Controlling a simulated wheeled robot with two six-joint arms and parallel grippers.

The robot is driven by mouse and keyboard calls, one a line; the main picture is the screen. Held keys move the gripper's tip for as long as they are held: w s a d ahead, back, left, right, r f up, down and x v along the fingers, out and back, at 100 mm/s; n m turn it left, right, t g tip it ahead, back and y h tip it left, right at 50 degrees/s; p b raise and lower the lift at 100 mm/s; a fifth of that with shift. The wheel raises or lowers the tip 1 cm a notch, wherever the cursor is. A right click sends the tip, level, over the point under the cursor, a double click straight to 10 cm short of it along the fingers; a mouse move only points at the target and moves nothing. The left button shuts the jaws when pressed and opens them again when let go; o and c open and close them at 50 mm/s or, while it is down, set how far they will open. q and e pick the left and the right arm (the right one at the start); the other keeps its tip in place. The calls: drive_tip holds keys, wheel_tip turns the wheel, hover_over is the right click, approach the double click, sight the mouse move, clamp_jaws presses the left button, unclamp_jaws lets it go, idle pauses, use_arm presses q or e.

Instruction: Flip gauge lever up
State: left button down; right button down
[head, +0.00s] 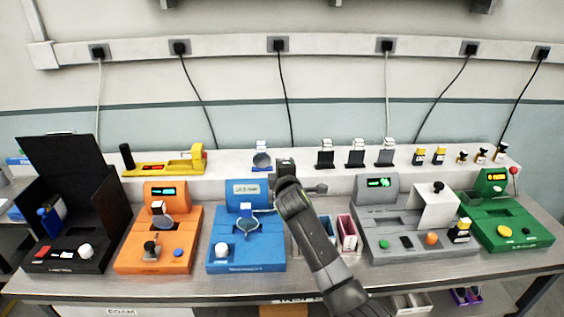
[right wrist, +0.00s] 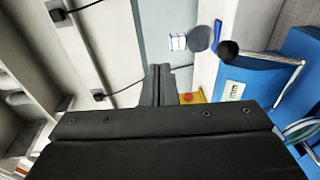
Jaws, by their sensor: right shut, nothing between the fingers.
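The blue module (head: 246,253) stands left of centre on the bench, with a lit display (head: 246,188) on its raised back. In the right wrist view the blue module (right wrist: 262,83) is at the right. A bent metal lever (right wrist: 292,75) with a black knob (right wrist: 229,49) runs beside its display. In the head view, a dark knob (head: 320,188) shows just right of my arm; I cannot tell surely if it is the same one. My right gripper (right wrist: 160,72) is shut and empty, apart from the knob. In the head view my right gripper (head: 285,165) is raised beside the module's back. My left gripper is out of view.
An orange module (head: 153,262) and an open black case (head: 80,258) stand left. A grey module (head: 415,250) and green module (head: 515,236) stand right. A pink-sided bin (head: 347,232) lies near my arm. A white ledge (head: 225,165) with small parts runs behind.

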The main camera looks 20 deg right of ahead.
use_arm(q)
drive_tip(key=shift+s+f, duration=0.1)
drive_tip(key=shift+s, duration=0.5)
use_arm(e)
drive_tip(key=shift+s+a+r, duration=0.15)
drive_tip(key=shift+s+r, duration=0.85)
drive_tip(key=shift+r, duration=0.1)
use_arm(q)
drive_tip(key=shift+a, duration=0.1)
